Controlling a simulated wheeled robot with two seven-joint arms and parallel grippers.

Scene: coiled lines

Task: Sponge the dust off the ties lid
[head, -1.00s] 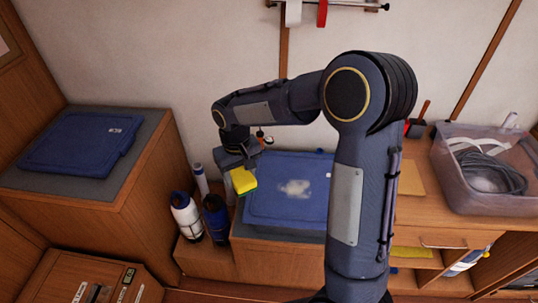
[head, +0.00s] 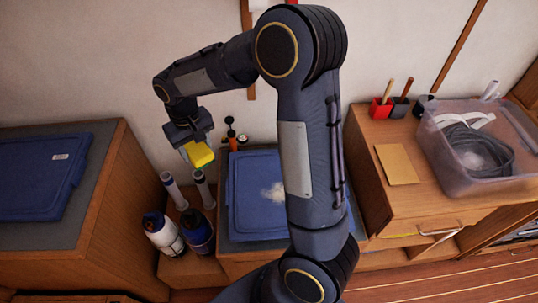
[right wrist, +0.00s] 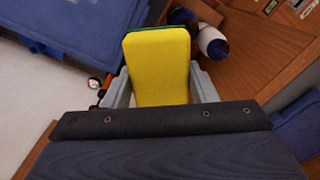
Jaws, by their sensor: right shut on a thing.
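A blue lid (head: 255,215) with a whitish dust patch (head: 275,192) lies on a low cabinet in the middle of the head view. My arm hides its right part. No label on it is readable. My right gripper (head: 194,146) is shut on a yellow sponge with a green layer (head: 202,155). It holds the sponge in the air, left of and above the dusty lid in the picture, apart from it. The right wrist view shows the sponge (right wrist: 158,68) between the fingers. My left gripper is not in view.
Another blue lid (head: 40,178) lies on the left cabinet. Bottles (head: 163,235) and upright tubes stand left of the dusty lid, with small dark and orange items (head: 231,130) behind it. A clear bin of coiled line (head: 440,160) stands at right.

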